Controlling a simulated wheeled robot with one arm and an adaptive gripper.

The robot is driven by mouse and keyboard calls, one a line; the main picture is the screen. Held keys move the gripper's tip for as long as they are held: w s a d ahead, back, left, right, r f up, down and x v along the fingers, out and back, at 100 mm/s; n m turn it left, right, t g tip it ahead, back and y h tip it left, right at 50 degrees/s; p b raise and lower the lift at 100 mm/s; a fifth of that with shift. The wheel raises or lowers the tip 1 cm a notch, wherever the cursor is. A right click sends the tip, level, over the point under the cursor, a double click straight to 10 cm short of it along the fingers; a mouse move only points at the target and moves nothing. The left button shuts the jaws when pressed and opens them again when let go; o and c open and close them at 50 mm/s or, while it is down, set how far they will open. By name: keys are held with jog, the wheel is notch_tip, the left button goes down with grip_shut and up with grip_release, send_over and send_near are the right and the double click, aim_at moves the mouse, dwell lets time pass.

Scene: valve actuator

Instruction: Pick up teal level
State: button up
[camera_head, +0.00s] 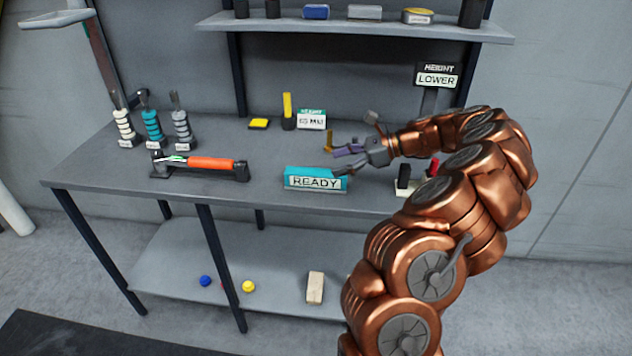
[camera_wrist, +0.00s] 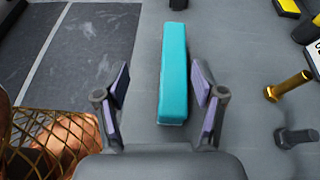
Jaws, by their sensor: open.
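The teal level (camera_head: 305,173) is a long teal block lying on the workbench, with a white READY label on its front. In the wrist view the teal level (camera_wrist: 174,75) runs lengthwise between my two fingers, a little beyond their tips, with grey bench on both sides. My gripper (camera_head: 338,162) is open above and behind the right end of the level in the head view. In the wrist view my gripper (camera_wrist: 160,66) has both fingers apart, with nothing held. Whether a finger touches the level cannot be told.
An orange-handled tool (camera_head: 212,163) rests on a black stand to the left. Ringed posts (camera_head: 152,125) stand at the bench's left end. A brass peg (camera_wrist: 288,87) and dark bolt (camera_wrist: 296,137) stand right of the fingers.

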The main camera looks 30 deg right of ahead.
aim_at(322, 171)
jog(key=shift+s+d+f+m+t, duration=0.1)
jog(key=shift+d+f+m+t, duration=0.1)
jog(key=shift+d+f+m, duration=0.3)
jog(key=shift+s+d+f+m+t, duration=0.1)
jog(key=shift+d+f+t, duration=0.1)
jog(key=shift+d, duration=0.5)
jog(key=shift+x, duration=1.05)
jog(key=shift+d+f+p+x, duration=0.15)
jog(key=shift+p+x, duration=0.15)
jog(key=shift+x, duration=0.6)
jog(key=shift+d+f+p+x, duration=0.15)
jog(key=shift+p+x, duration=0.15)
jog(key=shift+x, duration=0.6)
jog(key=shift+d+f+p+x, duration=0.1)
jog(key=shift+f+p+x, duration=0.15)
jog(key=shift+x, duration=0.65)
jog(key=shift+w, duration=0.15)
grip_shut()
